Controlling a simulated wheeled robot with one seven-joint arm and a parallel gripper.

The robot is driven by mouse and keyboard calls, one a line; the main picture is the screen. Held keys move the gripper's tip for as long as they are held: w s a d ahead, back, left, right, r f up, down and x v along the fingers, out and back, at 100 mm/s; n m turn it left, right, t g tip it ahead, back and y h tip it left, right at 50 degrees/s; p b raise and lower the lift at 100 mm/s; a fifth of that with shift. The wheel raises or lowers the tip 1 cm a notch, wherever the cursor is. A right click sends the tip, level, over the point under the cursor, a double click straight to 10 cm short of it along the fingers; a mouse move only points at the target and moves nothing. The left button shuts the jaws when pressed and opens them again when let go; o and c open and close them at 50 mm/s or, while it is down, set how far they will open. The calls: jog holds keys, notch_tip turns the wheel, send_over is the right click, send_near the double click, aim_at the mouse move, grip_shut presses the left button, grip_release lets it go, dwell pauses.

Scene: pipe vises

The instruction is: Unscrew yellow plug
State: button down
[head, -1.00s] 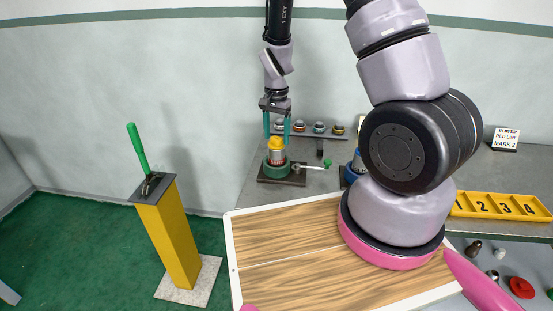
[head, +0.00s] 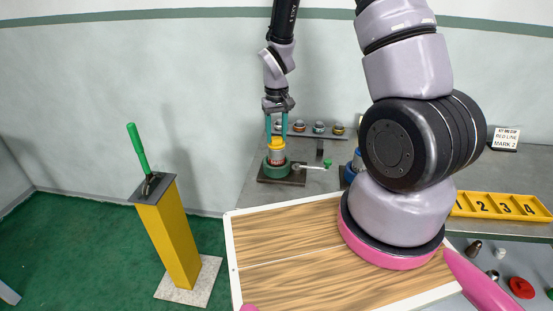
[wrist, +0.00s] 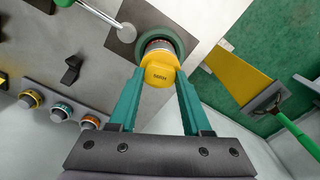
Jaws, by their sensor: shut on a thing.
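The yellow plug (head: 277,144) sits on top of an upright pipe piece held in the green round vise (head: 275,169) at the back of the bench. The plug also shows in the wrist view (wrist: 159,73), with small dark lettering on its end face. My gripper (head: 276,137) points down from above with its teal fingers shut on the yellow plug, one on each side. In the wrist view the fingertips of my gripper (wrist: 160,79) touch the plug's flanks. The pipe below the plug is partly hidden there.
The vise's handle with a green knob (head: 327,164) sticks out to the right. A rail with several coloured plugs (head: 319,128) lies behind. A blue vise (head: 350,173) stands nearby, partly hidden by my arm. A yellow post with a green lever (head: 168,240) stands left.

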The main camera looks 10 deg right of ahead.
jog(key=n, duration=0.4)
jog(key=shift+n, duration=0.4)
jog(key=n, duration=0.5)
jog(key=shift+n, duration=0.3)
jog(key=n, duration=0.8)
jog(key=shift+c, duration=2.2)
grip_release()
jog(key=shift+r, duration=0.15)
